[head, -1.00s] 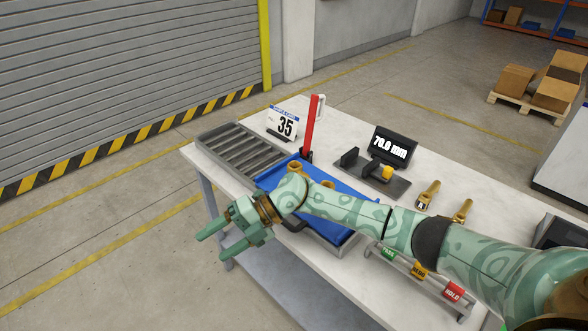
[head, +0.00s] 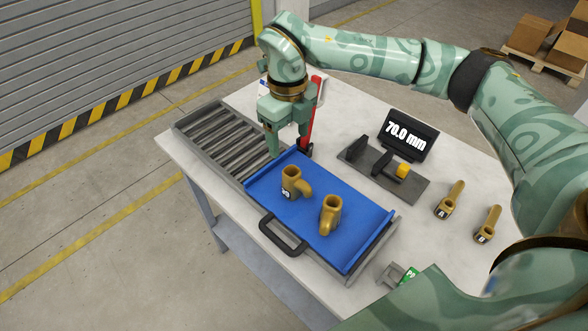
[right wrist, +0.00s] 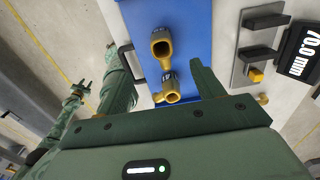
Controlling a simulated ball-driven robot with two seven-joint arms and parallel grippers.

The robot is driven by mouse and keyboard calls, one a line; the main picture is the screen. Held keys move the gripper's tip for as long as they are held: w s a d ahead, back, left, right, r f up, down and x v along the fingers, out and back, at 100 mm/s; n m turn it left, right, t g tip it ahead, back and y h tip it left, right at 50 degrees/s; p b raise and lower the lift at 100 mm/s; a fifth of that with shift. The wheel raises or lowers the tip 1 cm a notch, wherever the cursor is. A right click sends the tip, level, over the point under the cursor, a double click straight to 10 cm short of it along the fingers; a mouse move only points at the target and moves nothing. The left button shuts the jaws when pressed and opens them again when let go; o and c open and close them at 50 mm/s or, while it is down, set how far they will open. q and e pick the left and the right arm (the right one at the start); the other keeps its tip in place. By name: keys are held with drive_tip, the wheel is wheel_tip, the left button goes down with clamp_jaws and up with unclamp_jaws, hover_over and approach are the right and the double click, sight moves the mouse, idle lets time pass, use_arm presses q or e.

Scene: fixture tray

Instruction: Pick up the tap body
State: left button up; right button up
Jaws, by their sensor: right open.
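Two brass tap bodies sit on the blue-lined tray (head: 350,250). One tap body (head: 292,184) with a white label is nearer the tray's middle left. The other tap body (head: 329,216) is to its lower right. Both also show in the right wrist view, one tap body (right wrist: 161,48) above the other tap body (right wrist: 169,92). My right gripper (head: 288,146) is open and empty, pointing down by the tray's far left corner, apart from both bodies. What looks like my left gripper (right wrist: 78,92) shows small at the left of the right wrist view; its jaws are unclear.
A grey roller rack (head: 220,142) lies left of the tray. A red post (head: 312,115) stands close to my right gripper. A gauge with a 70.0 mm display (head: 405,135) and two labelled brass parts (head: 449,201) are to the right. A black handle (head: 281,236) juts from the tray's front.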

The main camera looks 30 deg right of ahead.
hover_over(289, 169)
drive_tip(key=s+a, duration=0.1)
drive_tip(key=s, duration=0.1)
wheel_tip(289, 169, down, 6)
drive_tip(key=f, duration=0.2)
drive_tip(key=f+b, duration=0.1)
drive_tip(key=shift+w+f, duration=0.2)
drive_tip(key=shift+f, duration=0.15)
drive_tip(key=shift+d+f, duration=0.1)
drive_tip(key=shift+f, duration=0.2)
drive_tip(key=f, duration=0.4)
drive_tip(key=shift+d, duration=0.35)
drive_tip(key=shift+f, duration=0.3)
drive_tip(key=c, duration=1.2)
use_arm(q)
drive_tip(key=shift+s+a+f, duration=0.2)
drive_tip(key=shift+s+f, duration=0.25)
drive_tip(key=shift+s, duration=0.1)
drive_tip(key=shift+s+a+f, duration=0.2)
drive_tip(key=shift+s+f, duration=0.2)
drive_tip(key=shift+s, duration=0.1)
use_arm(e)
drive_tip(key=shift+r, duration=0.1)
clamp_jaws()
drive_tip(key=shift+r, duration=0.1)
